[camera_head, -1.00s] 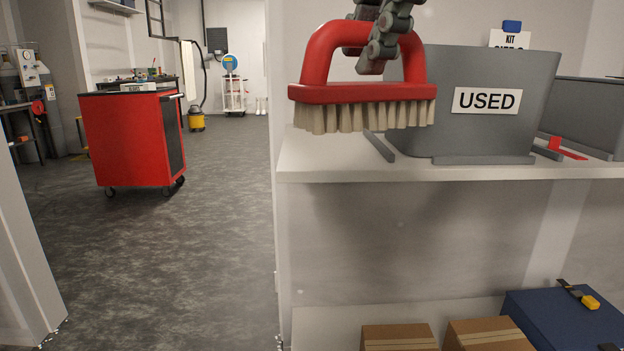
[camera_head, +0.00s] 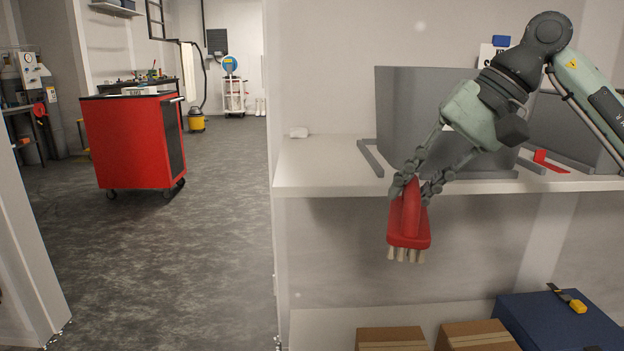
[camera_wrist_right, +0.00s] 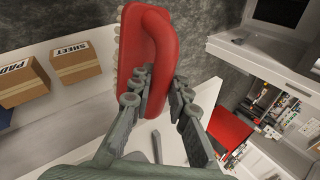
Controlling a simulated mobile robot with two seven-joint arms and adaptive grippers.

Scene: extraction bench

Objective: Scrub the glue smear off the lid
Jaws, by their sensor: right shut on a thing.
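My right gripper (camera_head: 411,188) is shut on the handle of a red scrub brush (camera_head: 408,240). The brush hangs in front of the shelf's front edge, seen nearly end-on, with its pale bristles pointing down. In the right wrist view the fingers (camera_wrist_right: 160,88) close on the red brush handle (camera_wrist_right: 158,40), and the bristles show along its left side. A blue box (camera_head: 550,325) with a flat top stands at the lower right, below and to the right of the brush. I cannot tell whether its top is the lid, and I see no glue smear. My left gripper is not in view.
A grey bin (camera_head: 400,110) stands on the white shelf (camera_head: 330,180), partly behind my right arm. Cardboard boxes (camera_head: 390,337) sit on the lower shelf. A black and yellow tool (camera_head: 574,303) lies on the blue box. A red cart (camera_head: 130,140) stands at left, with open floor around it.

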